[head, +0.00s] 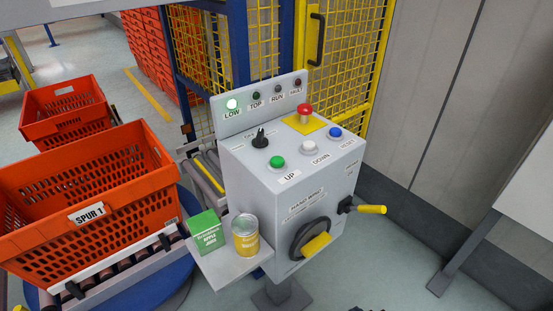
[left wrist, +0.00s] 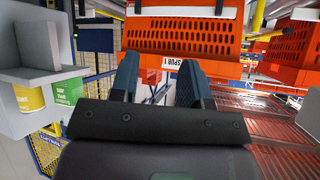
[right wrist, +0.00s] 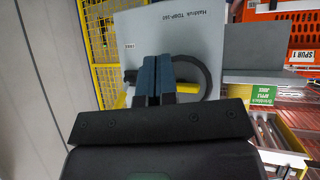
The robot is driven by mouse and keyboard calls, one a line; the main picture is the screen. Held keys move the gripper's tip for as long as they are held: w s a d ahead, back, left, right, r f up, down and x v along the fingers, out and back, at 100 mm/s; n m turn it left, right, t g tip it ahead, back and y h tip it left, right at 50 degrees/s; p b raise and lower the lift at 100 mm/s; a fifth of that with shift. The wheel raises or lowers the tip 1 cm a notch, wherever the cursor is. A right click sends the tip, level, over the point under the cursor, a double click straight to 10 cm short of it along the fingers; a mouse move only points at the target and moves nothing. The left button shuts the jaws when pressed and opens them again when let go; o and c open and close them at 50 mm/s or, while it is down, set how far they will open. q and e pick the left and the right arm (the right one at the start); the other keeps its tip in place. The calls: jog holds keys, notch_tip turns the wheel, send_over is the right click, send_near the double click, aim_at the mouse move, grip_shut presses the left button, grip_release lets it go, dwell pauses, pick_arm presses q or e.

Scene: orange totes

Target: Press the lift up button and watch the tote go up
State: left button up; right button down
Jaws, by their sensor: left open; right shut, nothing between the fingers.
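The green UP button (head: 277,162) is on the sloped top of a grey control box (head: 250,185) in the head view. The white DOWN button (head: 309,147) and a blue button (head: 335,132) are to its right. The LOW lamp (head: 232,104) glows; the TOP, RUN and FAULT lamps look dark. An orange tote (head: 120,190) labelled SPUR 1 sits on rollers left of the box. My left gripper (left wrist: 158,78) is open and empty, with the tote beyond it. My right gripper (right wrist: 157,78) is shut and empty; a grey panel and dark ring are beyond it.
A red mushroom button (head: 305,110) and black selector (head: 260,138) share the box top. A handwheel (head: 308,240) and yellow-handled lever (head: 370,209) stick out. A green carton (head: 206,232) and yellow can (head: 245,236) stand on a side shelf. Yellow mesh fencing (head: 345,50) is behind.

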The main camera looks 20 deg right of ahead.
jog(key=w+a+r+n+g+y+p, duration=0.1)
jog(key=w+a+r+n+y+p, duration=0.15)
jog(key=w+a+r, duration=0.5)
jog(key=w+a+r+n+y+p, duration=0.2)
jog(key=w+a+r+n+p, duration=0.15)
jog(key=r, duration=0.75)
jog(key=w+a+r+n+g+y+p, duration=0.1)
jog(key=w+a+r+n+y+p, duration=0.3)
jog(key=w+r, duration=0.4)
pick_arm(q)
notch_tip(320, 180, up, 12)
jog(key=p, duration=0.4)
jog(key=shift+s+a+r, duration=0.25)
jog(key=shift+s, duration=0.1)
pick_arm(e)
jog(key=w+d+r+n+h, duration=0.2)
jog(key=w+r, duration=0.1)
jog(key=r, duration=0.4)
jog(key=w+d+r+n+g+h, duration=0.1)
jog(key=w+r, duration=0.3)
jog(key=r, duration=0.4)
jog(key=shift+w+d+n+h, duration=0.3)
jog(key=shift+d+n+h, duration=0.05)
jog(key=shift+d+n, duration=0.35)
jog(key=shift+f, duration=0.1)
